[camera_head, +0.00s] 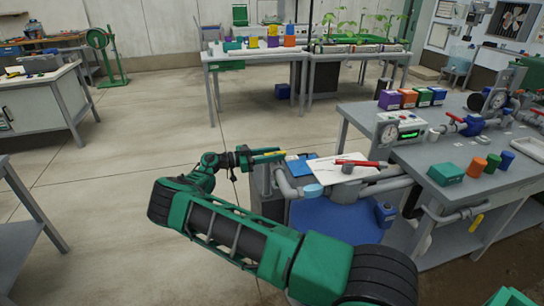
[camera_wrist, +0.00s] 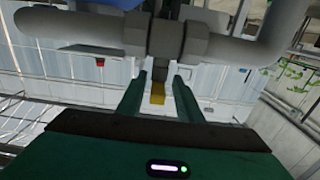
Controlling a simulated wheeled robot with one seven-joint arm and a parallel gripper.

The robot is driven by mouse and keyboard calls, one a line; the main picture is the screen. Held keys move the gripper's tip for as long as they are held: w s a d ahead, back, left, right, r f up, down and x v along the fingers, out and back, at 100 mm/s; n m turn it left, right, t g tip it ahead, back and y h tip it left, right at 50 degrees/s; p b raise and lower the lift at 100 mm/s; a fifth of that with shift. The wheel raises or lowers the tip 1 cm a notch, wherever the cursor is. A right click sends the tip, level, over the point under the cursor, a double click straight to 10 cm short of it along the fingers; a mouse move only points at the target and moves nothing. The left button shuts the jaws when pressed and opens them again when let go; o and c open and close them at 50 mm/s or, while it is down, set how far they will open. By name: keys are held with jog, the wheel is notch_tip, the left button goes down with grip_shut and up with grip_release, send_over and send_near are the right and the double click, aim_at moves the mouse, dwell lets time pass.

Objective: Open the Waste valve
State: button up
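My gripper (camera_head: 270,155) reaches right in the head view, at the left end of the pipework beside the blue surface. Its two green fingers are apart in the wrist view (camera_wrist: 160,82). A small yellow piece (camera_wrist: 157,93), which looks like a valve handle, shows between the fingers below a grey pipe fitting (camera_wrist: 165,40), with gaps on both sides. A yellow piece also shows at the fingers in the head view (camera_head: 280,153). Another yellow handle (camera_head: 476,222) hangs under the right bench. No Waste label is legible, so I cannot tell which valve it names.
A red-handled valve (camera_head: 360,163) sits over a white panel (camera_head: 330,171) just right of my gripper. Grey pipes (camera_head: 375,188) run to the right bench (camera_head: 440,160), which holds a gauge, blocks and more red-handled valves (camera_head: 457,118). The floor to the left is open.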

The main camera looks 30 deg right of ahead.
jog(key=shift+d, duration=0.2)
jog(key=shift+s, duration=0.1)
grip_shut()
jog(key=shift+a, duration=0.1)
